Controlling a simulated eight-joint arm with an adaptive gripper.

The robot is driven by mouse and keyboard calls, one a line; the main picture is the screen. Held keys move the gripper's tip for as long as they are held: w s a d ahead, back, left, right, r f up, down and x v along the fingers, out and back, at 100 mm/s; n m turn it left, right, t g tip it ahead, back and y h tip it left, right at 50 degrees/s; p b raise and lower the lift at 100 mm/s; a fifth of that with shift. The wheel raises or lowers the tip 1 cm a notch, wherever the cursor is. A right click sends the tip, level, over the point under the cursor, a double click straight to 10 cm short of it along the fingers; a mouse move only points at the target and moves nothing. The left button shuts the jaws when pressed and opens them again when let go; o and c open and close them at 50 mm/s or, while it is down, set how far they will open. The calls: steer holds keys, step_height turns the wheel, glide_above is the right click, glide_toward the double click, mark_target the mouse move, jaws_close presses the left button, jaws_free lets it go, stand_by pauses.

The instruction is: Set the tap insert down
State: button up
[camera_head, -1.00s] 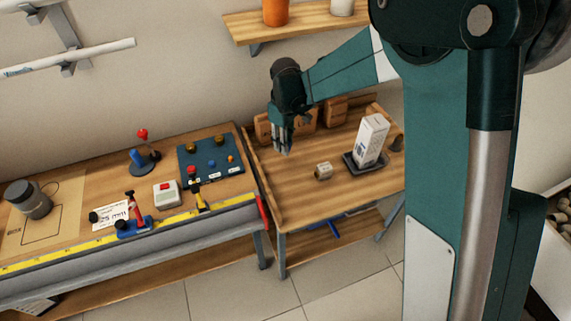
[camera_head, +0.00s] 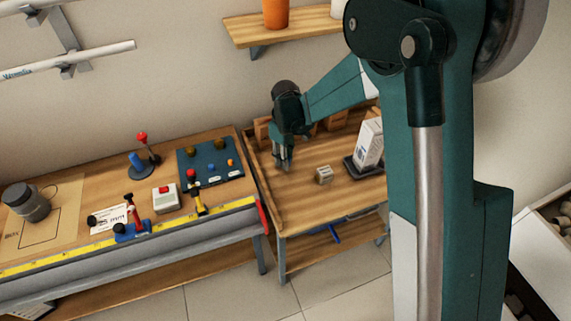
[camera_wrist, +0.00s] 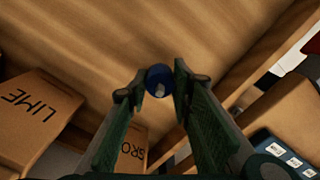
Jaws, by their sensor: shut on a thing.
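My gripper (camera_head: 283,162) is low over the left part of the right-hand wooden bench (camera_head: 300,208), near its raised left edge. In the wrist view my gripper (camera_wrist: 161,85) is shut on the tap insert (camera_wrist: 159,77), a small round blue piece with a pale metal part at its middle. It sits between the fingertips, with bare wood of the bench beyond it. In the head view the insert is too small to make out. Whether it touches the wood, I cannot tell.
A small beige block (camera_head: 324,175) and a white carton (camera_head: 369,145) on a dark tray stand right of my gripper. Brown boxes, one marked LIME (camera_wrist: 36,115), stand close by. A blue board (camera_head: 210,163) lies on the left bench.

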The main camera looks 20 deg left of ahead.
steer(key=shift+f, duration=1.6)
steer(key=shift+f+b, duration=0.15)
steer(key=shift+b, duration=0.15)
steer(key=o, duration=0.9)
steer(key=shift+r, duration=0.2)
step_height(320, 180, up, 12)
steer(key=shift+f+p, duration=0.1)
steer(key=shift+p, duration=0.8)
